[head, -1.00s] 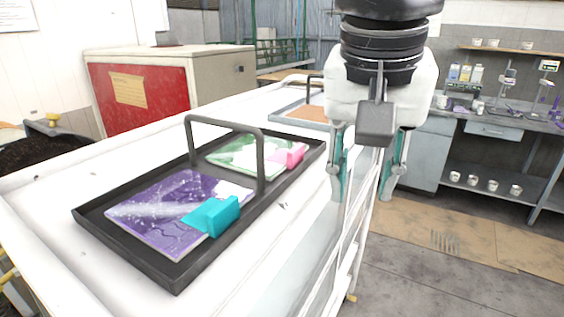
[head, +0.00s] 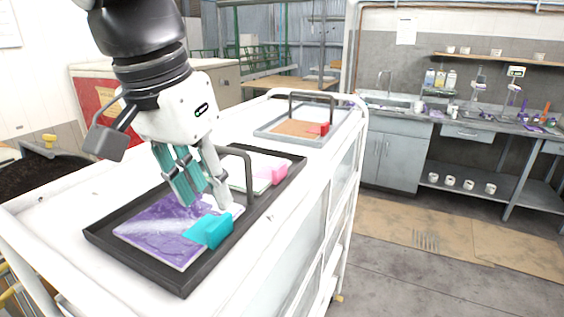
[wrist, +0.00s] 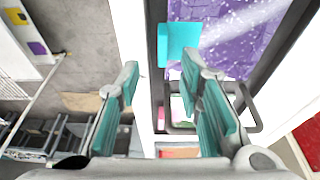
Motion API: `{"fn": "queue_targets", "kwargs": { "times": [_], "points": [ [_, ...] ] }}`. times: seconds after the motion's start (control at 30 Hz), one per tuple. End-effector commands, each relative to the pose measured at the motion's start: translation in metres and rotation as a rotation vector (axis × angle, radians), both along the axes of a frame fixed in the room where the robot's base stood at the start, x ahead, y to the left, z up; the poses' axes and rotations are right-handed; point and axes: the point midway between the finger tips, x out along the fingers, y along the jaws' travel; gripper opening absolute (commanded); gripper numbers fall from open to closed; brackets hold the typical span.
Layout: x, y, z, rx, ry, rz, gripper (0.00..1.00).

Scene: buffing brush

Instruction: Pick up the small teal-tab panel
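The purple panel (head: 165,240) with a teal tab (head: 215,230) lies flat in the near part of a black tray (head: 120,253). My gripper (head: 208,202) is over the panel, close to the teal tab and just before the tray's handle; contact cannot be told. In the wrist view my gripper (wrist: 161,70) is open with nothing between its fingers. The purple panel (wrist: 240,35) and teal tab (wrist: 178,43) lie beyond the fingertips there, partly cut off by the frame's top.
The black tray's arched handle (head: 249,170) stands beside my fingers. A green-and-white panel with a pink tab (head: 279,174) lies behind it. A grey tray (head: 340,125) with a red-tab panel is farther back on the white cart (head: 300,185).

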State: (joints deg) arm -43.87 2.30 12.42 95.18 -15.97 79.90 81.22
Motion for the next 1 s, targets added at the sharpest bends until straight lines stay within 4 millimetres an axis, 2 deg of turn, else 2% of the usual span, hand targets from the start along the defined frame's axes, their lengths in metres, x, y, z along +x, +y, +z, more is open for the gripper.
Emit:
{"fn": "queue_targets", "kwargs": {
  "times": [0.27, 0.53, 0.87, 1.0],
  "points": [
    [0.005, -0.002, -0.019, -0.001, 0.002, -0.001, 0.33],
    [0.015, -0.003, -0.055, -0.001, 0.002, -0.001, 0.33],
    [0.017, -0.003, -0.061, 0.001, 0.000, 0.000, 0.33],
    [0.017, -0.003, -0.061, 0.001, 0.000, 0.000, 0.02]
  ]
}}
